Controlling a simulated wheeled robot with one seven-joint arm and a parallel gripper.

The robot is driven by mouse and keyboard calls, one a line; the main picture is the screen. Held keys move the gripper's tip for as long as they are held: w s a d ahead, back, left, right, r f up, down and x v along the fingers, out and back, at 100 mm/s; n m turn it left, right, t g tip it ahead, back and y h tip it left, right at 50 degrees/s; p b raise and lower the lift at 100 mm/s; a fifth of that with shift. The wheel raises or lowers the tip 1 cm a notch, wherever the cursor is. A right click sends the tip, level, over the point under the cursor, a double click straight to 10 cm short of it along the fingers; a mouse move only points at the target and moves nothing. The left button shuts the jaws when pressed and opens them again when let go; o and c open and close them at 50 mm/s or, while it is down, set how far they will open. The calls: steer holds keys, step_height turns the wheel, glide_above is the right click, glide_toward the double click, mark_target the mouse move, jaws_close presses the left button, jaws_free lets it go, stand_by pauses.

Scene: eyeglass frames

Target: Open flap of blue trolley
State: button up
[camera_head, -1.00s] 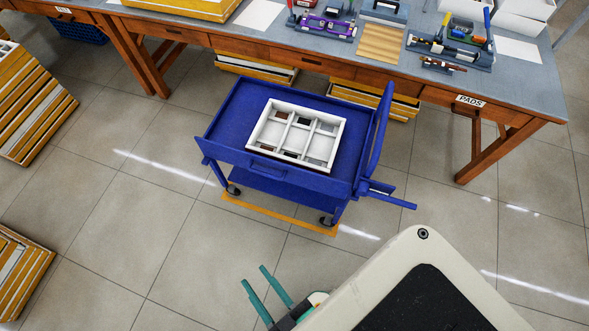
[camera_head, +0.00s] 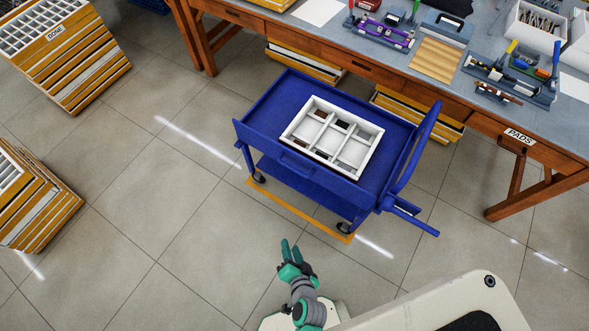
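The blue trolley (camera_head: 262,118) stands on the tiled floor in front of the workbench. Its long near side panel (camera_head: 300,171) has a small handle (camera_head: 296,164) and stands up along the tray edge. I cannot tell which part is the flap. A tall push handle (camera_head: 415,147) rises at the right end, and a bar (camera_head: 415,222) sticks out low beside it. My gripper (camera_head: 290,246) has teal fingers with a narrow gap between them. It is open and empty, over the floor nearer me than the trolley, apart from it.
A white divided tray (camera_head: 309,101) lies on the trolley top. The wooden workbench (camera_head: 385,78) stands behind, with tools on it and stacked cases beneath. More stacks of cases (camera_head: 75,60) stand at left. The floor (camera_head: 150,230) left of my gripper is clear.

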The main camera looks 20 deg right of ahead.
steer(key=w+d+f+m+y, duration=0.1)
steer(key=w+d+f+m, duration=0.1)
steer(key=w+f+m, duration=0.15)
steer(key=m+t+y, duration=0.5)
steer(key=m, duration=0.1)
glide_toward(294, 169)
steer(key=x, duration=1)
steer(key=shift+f, duration=0.4)
jaws_close()
